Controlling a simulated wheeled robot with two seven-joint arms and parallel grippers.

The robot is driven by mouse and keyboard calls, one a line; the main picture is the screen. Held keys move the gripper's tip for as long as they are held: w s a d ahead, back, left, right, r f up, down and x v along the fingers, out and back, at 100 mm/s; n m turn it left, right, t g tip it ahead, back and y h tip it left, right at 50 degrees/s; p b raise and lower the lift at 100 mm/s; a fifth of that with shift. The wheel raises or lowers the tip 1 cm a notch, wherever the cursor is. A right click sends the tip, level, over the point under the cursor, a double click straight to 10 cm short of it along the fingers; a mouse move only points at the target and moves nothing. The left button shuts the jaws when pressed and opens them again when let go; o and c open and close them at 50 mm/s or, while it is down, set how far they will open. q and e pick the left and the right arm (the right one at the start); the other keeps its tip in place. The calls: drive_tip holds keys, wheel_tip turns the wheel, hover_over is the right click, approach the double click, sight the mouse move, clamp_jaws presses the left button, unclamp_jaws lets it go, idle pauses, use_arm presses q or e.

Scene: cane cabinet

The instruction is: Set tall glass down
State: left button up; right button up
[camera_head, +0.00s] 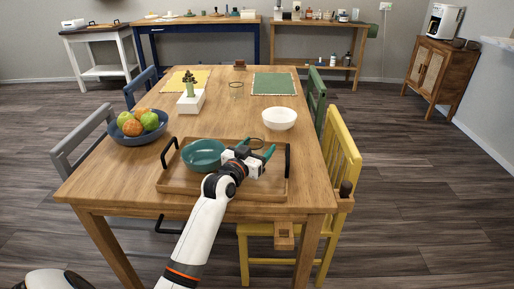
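The tall glass (256,143) is clear and shows mainly as a dark rim between the teal fingertips of my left gripper (258,148). The fingers stand apart, one on each side of it, and look shut on it. The gripper is over the right part of a wooden tray (172,183) with dark handles. The gripper hides the glass's lower part, so I cannot tell whether its base touches the tray. A teal bowl (203,154) sits on the tray, left of the gripper. My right gripper is not in view.
A white bowl (280,118) stands behind the tray. A blue fruit bowl (133,138) is at the left. Another clear glass (237,87) stands farther back, between yellow (184,82) and green (273,84) placemats. A yellow chair (341,160) is at the right edge of the table.

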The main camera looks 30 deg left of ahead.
use_arm(q)
drive_tip(key=shift+r, duration=0.1)
drive_tip(key=shift+s, duration=0.2)
drive_tip(key=s, duration=0.7)
drive_tip(key=s+p, duration=0.1)
drive_tip(key=s, duration=0.2)
drive_tip(key=shift+s+d, duration=0.35)
drive_tip(key=shift+d, duration=0.05)
drive_tip(key=shift+s+d+r, duration=0.1)
drive_tip(key=shift+s, duration=0.35)
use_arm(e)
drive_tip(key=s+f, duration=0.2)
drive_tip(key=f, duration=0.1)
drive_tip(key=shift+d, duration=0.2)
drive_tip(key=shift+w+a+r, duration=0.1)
